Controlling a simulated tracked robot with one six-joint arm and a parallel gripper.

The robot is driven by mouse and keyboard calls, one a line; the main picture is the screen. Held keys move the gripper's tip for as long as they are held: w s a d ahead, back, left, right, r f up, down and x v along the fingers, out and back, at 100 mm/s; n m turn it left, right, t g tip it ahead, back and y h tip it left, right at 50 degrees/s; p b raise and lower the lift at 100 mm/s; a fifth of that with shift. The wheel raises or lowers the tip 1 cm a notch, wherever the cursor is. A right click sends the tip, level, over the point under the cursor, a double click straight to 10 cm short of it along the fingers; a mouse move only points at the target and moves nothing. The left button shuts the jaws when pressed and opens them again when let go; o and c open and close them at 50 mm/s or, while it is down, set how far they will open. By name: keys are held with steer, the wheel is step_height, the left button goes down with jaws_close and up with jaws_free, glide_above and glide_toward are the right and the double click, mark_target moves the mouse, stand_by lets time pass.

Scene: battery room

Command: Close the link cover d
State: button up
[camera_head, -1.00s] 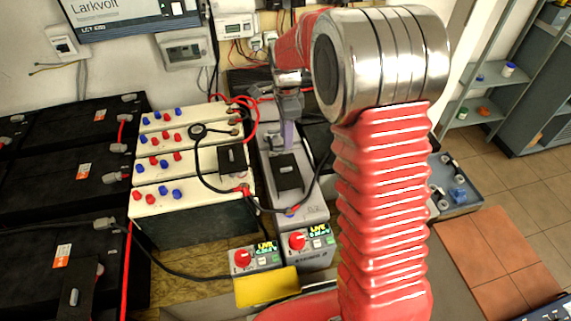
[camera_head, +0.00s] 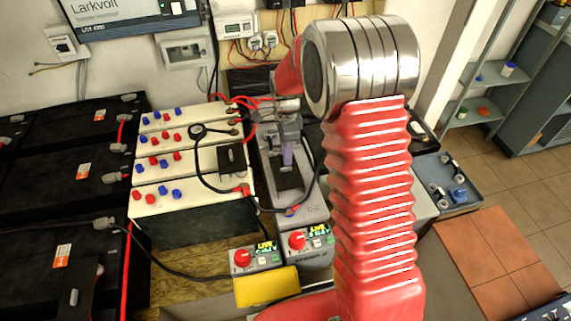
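No letter can be read on any cover, so I cannot tell which is link cover d. A black cover plate (camera_head: 291,183) lies on the grey unit, partly hidden by my gripper. My gripper (camera_head: 288,162) points down over it; whether it touches the plate, and whether its fingers are open or shut, is too small to tell. Another black plate with a small light handle (camera_head: 231,158) is on the cream battery bank, left of my gripper. A third black plate with a grey handle (camera_head: 74,297) lies on the front left black battery.
Two control boxes with red knobs (camera_head: 241,258) (camera_head: 297,239) stand in front, by a yellow block (camera_head: 266,286). Black and red cables (camera_head: 207,180) loop close to my gripper on the left. A blue-grey tray (camera_head: 451,185) stands at right. My red arm hides the area right of the grey unit.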

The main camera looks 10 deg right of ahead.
mark_target(285, 168)
step_height(285, 168, down, 6)
steer(key=shift+r, duration=0.1)
steer(key=shift+c, duration=0.6)
jaws_close()
stand_by(0.9)
steer(key=shift+a, duration=0.15)
steer(key=shift+w, duration=0.15)
